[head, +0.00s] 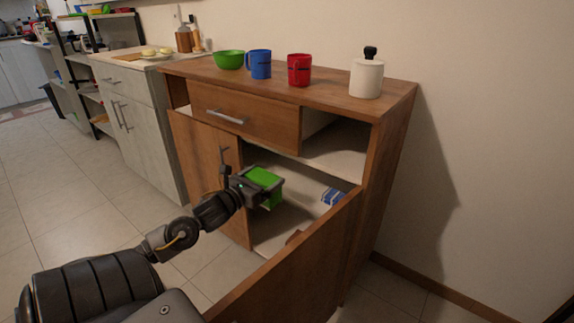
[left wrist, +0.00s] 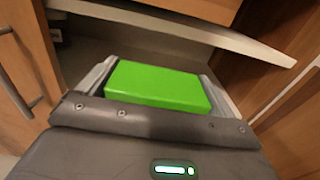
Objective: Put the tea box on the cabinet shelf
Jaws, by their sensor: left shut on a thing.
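A green box (head: 264,178), which I take to be the tea box, is held between the fingers of my left gripper (head: 262,184). In the left wrist view the green box (left wrist: 158,86) sits between the two grey fingers of my left gripper (left wrist: 158,90). The gripper is at the open front of the wooden cabinet (head: 397,130). The cabinet's pale lower shelf (head: 305,185) lies behind and beside the box. I cannot tell whether the box touches the shelf. My right gripper is not in view.
The right cabinet door (head: 300,262) stands open towards me; the left door (head: 200,165) is also in view. A blue-and-white item (head: 333,196) lies on the shelf's right. A drawer (head: 240,115) is above. A bowl, two mugs and a white jar (head: 366,79) stand on top.

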